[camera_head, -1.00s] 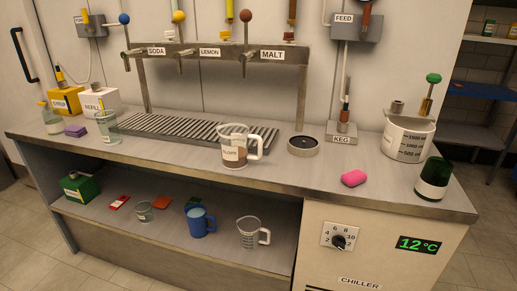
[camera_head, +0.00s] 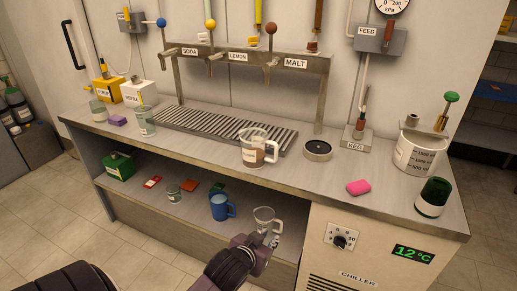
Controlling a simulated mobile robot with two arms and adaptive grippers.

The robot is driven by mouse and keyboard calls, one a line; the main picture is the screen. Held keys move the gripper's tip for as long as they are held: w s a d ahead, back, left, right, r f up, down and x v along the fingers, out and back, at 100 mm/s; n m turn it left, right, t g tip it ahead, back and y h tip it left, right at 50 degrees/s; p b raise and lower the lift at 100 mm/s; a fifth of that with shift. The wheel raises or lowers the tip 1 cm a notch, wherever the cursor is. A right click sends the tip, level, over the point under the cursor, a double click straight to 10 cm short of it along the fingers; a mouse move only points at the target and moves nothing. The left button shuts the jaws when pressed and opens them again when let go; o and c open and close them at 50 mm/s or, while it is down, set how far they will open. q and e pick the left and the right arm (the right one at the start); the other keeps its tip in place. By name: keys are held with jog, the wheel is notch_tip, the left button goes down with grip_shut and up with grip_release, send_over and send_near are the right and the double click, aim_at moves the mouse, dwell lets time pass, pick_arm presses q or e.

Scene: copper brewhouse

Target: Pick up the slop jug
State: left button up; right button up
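A clear jug (camera_head: 253,149) with a white label, a handle and brown liquid in it stands upright on the counter, at the front edge of the drip grate. The label's writing is too small to read surely. My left gripper (camera_head: 270,238) is low in front of the bench, at the clear measuring jug (camera_head: 263,216) on the lower shelf, overlapping its lower part in the picture. I cannot tell whether it touches that jug or how far its fingers are apart. My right gripper is not in view.
A blue mug (camera_head: 220,208) stands on the shelf left of the measuring jug.

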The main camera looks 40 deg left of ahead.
pick_arm(q)
jog(key=w+a+r+n+t+y, duration=0.1)
jog(key=w+a+r+t, duration=0.2)
jog(key=w+a+r, duration=0.35)
jog(key=t, duration=0.4)
send_near(276, 150)
jog(key=w, duration=0.3)
jog(key=shift+w+a+n+y, duration=0.2)
jog(key=shift+w+n+y, duration=0.2)
jog(key=shift+w+y, duration=0.15)
jog(key=p+x, duration=0.1)
jog(key=x, duration=0.4)
jog(key=shift+w+a+f, duration=0.1)
jog(key=shift+w+a, duration=0.05)
jog(key=shift+w, duration=0.2)
jog(key=shift+w+a+f, duration=0.1)
jog(key=shift+w+f, duration=0.05)
jog(key=shift+w, duration=0.35)
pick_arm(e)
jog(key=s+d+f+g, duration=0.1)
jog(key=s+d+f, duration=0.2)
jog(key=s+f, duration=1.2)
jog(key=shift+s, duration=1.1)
pick_arm(q)
jog(key=shift+s, duration=0.1)
jog(key=shift+c, duration=0.7)
grip_shut()
